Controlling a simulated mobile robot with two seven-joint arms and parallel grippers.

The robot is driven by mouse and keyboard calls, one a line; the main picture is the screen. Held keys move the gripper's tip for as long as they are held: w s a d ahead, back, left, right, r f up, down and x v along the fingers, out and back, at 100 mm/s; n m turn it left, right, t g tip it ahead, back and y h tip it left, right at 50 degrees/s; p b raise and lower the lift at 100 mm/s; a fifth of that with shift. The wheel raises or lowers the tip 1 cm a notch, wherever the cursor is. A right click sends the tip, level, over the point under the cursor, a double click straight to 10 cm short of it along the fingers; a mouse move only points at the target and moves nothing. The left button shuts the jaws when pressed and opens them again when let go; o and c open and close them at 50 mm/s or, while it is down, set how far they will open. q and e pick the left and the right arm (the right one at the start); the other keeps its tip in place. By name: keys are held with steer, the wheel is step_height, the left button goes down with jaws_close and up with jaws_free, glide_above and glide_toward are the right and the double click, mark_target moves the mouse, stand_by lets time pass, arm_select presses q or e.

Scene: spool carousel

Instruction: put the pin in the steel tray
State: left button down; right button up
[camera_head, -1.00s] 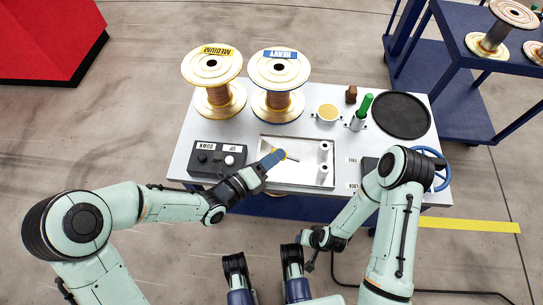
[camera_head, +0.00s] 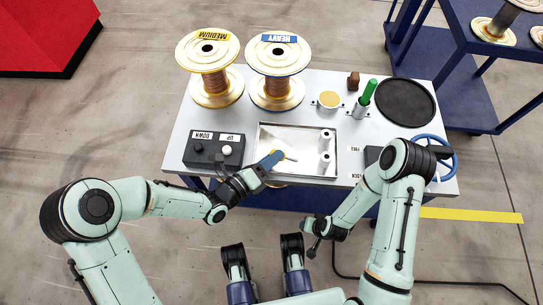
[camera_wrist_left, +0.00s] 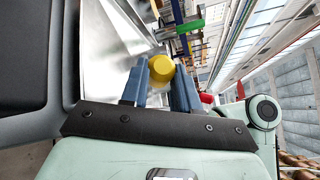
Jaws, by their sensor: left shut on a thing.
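The pin (camera_head: 291,159) has a thin grey shaft and a yellow head. My left gripper (camera_head: 275,157) is shut on its head, and the shaft points right in the head view. In the left wrist view the yellow head (camera_wrist_left: 162,71) sits between the blue fingers. The steel tray (camera_head: 276,137) is a shallow rectangular recess in the worktop. The pin and fingertips appear over its near left part; I cannot tell whether the pin touches the floor. My right gripper (camera_head: 311,228) hangs in front of the table; its fingers are not clear.
Two upright posts (camera_head: 325,135) stand at the tray's right side. A button box (camera_head: 214,149) is left of it. Wire spools (camera_head: 208,88), a yellow-topped cup (camera_head: 329,99), a green-handled tool (camera_head: 369,91) and a black disc (camera_head: 405,101) stand behind. A blue handwheel (camera_head: 447,160) is at the right.

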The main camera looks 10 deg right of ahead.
arm_select(q)
steer(key=c, duration=0.8)
jaws_free()
steer(key=shift+o, duration=0.2)
steer(key=shift+a, duration=0.1)
steer(key=shift+s+a, duration=0.2)
steer(key=shift+a, duration=0.15)
steer(key=p+v, duration=0.1)
steer(key=v, duration=1.1)
steer(key=shift+s, duration=0.2)
steer(key=shift+a+r, duration=0.1)
steer(key=shift+a, duration=0.05)
